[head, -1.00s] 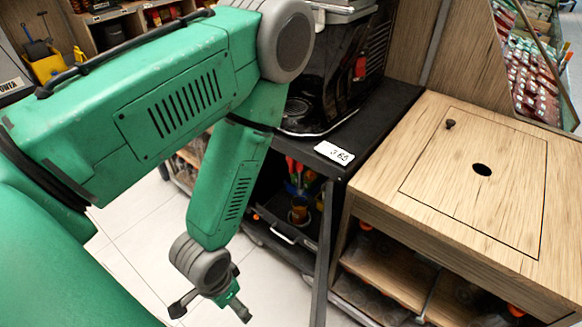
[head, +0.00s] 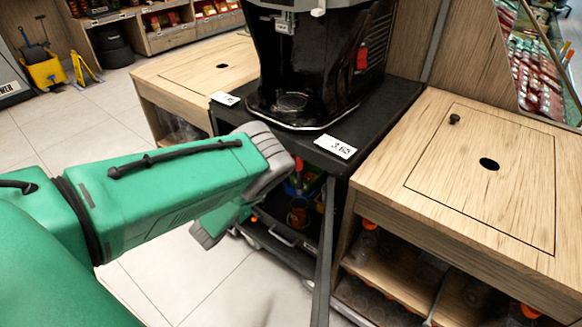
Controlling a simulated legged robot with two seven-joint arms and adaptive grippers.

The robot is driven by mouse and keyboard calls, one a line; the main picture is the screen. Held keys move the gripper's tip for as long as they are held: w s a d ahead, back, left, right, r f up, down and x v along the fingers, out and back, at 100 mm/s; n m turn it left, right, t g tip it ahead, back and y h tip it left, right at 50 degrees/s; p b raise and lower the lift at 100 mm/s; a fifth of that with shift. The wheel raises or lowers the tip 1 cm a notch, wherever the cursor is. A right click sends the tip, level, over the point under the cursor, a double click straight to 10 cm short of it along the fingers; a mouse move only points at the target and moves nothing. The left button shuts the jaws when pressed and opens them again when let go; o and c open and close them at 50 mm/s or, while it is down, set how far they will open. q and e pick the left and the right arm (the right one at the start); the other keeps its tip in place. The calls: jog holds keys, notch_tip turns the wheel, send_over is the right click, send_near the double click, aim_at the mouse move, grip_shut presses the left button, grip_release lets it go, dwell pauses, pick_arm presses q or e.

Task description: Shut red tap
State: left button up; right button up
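The black juicer (head: 318,60) stands on a black cart in the upper middle of the head view, its top cut off. A small metal tap or spout (head: 285,22) hangs at its front, above a round drip area (head: 292,102). I cannot make out a red handle on it. A red part (head: 362,57) sits on the juicer's right side; I cannot tell whether it is the tap or a switch. My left arm reaches in from the left, below and in front of the juicer. My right gripper is out of view.
The black cart top (head: 375,108) carries price cards (head: 335,146). Wooden cabinets stand left (head: 170,72) and right (head: 470,240) of it, close to the cart. Bottles and colourful items fill the lower shelves. Tiled floor (head: 70,135) is open at the left.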

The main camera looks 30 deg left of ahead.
pick_arm(q)
jog(key=w+b, duration=0.1)
jog(key=w, duration=0.4)
jog(key=w+d+t+h+b, duration=0.1)
jog(key=w+b, duration=0.1)
jog(key=w, duration=0.2)
jog(key=w+d+r+m+h+b, duration=0.1)
jog(key=w+b, duration=0.1)
jog(key=w, duration=0.3)
jog(key=shift+w+d+t, duration=0.1)
jog(key=shift+w+t, duration=0.2)
jog(key=shift+w, duration=0.4)
jog(key=shift+c, duration=0.4)
grip_shut()
